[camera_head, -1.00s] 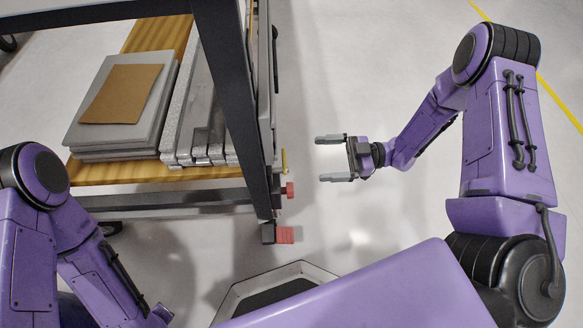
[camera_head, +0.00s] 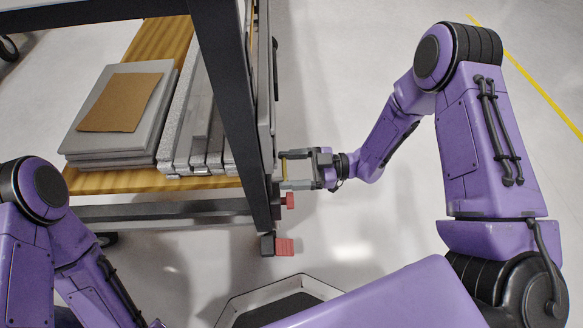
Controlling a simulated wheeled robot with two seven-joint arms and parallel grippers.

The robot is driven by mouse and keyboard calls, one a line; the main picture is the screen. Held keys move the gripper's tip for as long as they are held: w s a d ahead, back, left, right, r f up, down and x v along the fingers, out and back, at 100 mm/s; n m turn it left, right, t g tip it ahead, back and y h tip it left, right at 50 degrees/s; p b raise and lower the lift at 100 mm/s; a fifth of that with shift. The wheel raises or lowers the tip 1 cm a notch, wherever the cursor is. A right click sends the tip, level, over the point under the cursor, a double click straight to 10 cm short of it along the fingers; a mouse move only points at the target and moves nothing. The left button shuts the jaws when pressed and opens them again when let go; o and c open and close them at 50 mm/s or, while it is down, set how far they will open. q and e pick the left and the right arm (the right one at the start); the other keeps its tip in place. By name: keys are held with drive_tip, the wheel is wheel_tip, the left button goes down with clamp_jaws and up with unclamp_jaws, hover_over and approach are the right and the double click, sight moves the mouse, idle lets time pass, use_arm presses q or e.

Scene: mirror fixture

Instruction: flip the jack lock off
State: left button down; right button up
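A thin yellow lever (camera_head: 284,171) stands at the right side of the dark cart frame, by its near corner post. Below it are a small red part (camera_head: 290,200) and a red pedal-like block (camera_head: 284,247) near the floor. I cannot tell for sure which of these is the jack lock. My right gripper (camera_head: 284,169) reaches the cart from the right. Its two fingers are apart, one above and one below the yellow lever in the picture. I cannot tell whether they touch it. My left gripper is out of view; only my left arm shows.
The dark cart frame (camera_head: 225,95) stands at the upper left. Its wooden shelf (camera_head: 157,42) carries grey slabs (camera_head: 150,105) with a brown sheet (camera_head: 120,102) on top, beside metal bars (camera_head: 203,130). The floor right of the cart is clear, with a yellow line (camera_head: 540,88) far right.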

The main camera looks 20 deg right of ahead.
drive_tip(key=shift+f+m+p, duration=0.1)
drive_tip(key=shift+m+p, duration=0.4)
drive_tip(key=shift+m, duration=0.2)
drive_tip(key=o, duration=1)
drive_tip(key=shift+p+v, duration=1.1)
drive_tip(key=shift+v, duration=4.25)
